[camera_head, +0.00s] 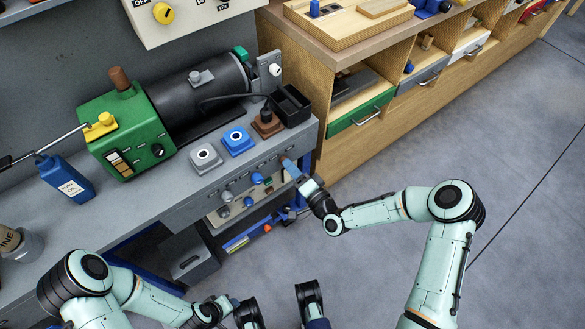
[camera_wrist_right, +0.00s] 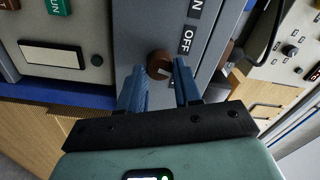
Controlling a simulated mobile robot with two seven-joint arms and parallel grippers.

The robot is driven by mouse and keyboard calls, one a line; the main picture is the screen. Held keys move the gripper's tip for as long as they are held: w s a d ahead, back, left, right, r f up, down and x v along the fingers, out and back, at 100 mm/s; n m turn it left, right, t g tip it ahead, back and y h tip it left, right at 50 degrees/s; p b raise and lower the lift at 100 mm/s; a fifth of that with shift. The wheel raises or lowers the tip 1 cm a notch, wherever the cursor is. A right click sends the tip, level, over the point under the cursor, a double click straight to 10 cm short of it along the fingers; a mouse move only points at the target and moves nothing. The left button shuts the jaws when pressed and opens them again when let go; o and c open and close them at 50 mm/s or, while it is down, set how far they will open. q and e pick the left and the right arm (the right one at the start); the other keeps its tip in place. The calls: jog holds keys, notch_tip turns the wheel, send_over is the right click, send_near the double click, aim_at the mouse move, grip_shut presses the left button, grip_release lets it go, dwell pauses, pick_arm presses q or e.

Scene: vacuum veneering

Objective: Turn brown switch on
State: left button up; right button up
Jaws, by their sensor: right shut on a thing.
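The brown switch (camera_wrist_right: 158,63) is a round knob with a pale mark on a grey panel, beside a label reading OFF (camera_wrist_right: 186,41). Which way the mark is set is not clear. My right gripper (camera_wrist_right: 164,78) has its blue fingers on either side of the knob and is shut on it. In the head view the right gripper (camera_head: 287,163) is at the front edge of the grey bench, and the knob is mostly hidden there. My left gripper (camera_head: 233,302) is low in the head view, away from the panel; its fingers are not clear.
Blue (camera_head: 257,178) and grey (camera_head: 226,196) knobs sit left of my right gripper on the bench front. Above are grey (camera_head: 206,157), blue (camera_head: 237,140) and brown (camera_head: 268,122) square units. A green and black machine (camera_head: 130,125) stands behind. Floor to the right is clear.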

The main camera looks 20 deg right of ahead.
pick_arm(q)
jog(key=shift+s+d+r, duration=0.1)
jog(key=shift+s+r, duration=0.1)
jog(key=shift+s, duration=0.05)
pick_arm(e)
jog(key=m, duration=0.6)
dwell(0.3)
jog(key=o, duration=1)
jog(key=shift+o, duration=0.2)
pick_arm(q)
jog(key=s+r+p, duration=0.1)
jog(key=s+d+r+g+p, duration=0.1)
jog(key=shift+s+d+h, duration=0.15)
jog(key=shift+s+h, duration=0.15)
jog(key=shift+s, duration=0.05)
pick_arm(e)
jog(key=v, duration=1.3)
jog(key=shift+s, duration=0.25)
